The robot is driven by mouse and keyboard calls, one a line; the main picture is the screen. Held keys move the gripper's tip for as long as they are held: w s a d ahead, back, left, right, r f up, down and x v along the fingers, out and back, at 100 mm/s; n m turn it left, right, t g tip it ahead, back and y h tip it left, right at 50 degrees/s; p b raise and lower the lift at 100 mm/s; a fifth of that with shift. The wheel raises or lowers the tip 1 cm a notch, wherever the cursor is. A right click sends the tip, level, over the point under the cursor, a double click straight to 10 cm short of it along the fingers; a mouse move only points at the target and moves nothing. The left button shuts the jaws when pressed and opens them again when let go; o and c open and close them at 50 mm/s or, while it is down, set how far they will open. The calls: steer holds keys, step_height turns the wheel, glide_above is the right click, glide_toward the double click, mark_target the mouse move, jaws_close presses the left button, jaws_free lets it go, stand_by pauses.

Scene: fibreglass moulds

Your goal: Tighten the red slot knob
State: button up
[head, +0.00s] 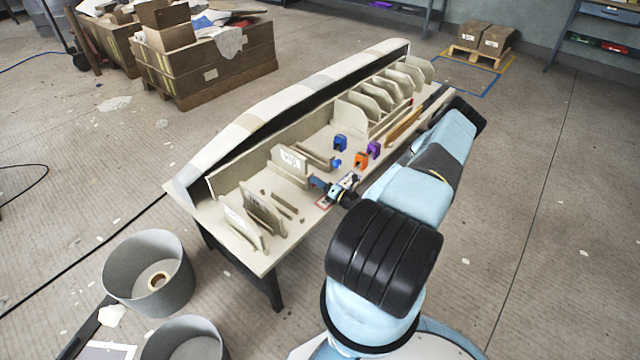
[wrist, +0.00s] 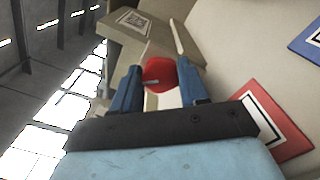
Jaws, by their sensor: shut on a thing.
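The red slot knob (wrist: 158,74) is a round red piece, with a thin pale bar across its front in the wrist view. My gripper (wrist: 161,80) has its two blue fingers on either side of the knob and is shut on it. In the head view my gripper (head: 318,183) is low over the near edge of the workbench (head: 262,265), by an upright beige panel. The knob cannot be made out in the head view.
A red-bordered card (wrist: 275,118) lies beside my gripper. Blue (head: 340,142), orange (head: 361,160) and purple (head: 374,149) pieces stand close by on the bench. Upright beige ribs (head: 385,95) fill its far part. Grey bins (head: 148,270) stand on the floor in front.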

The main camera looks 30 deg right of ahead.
steer(key=shift+d+m, duration=0.4)
steer(key=shift+m, duration=0.1)
steer(key=o, duration=0.8)
steer(key=shift+f, duration=0.1)
steer(key=shift+o, duration=1.3)
steer(key=shift+a, duration=0.2)
steer(key=v, duration=1.3)
steer(key=shift+s, duration=0.35)
steer(key=shift+d, duration=0.1)
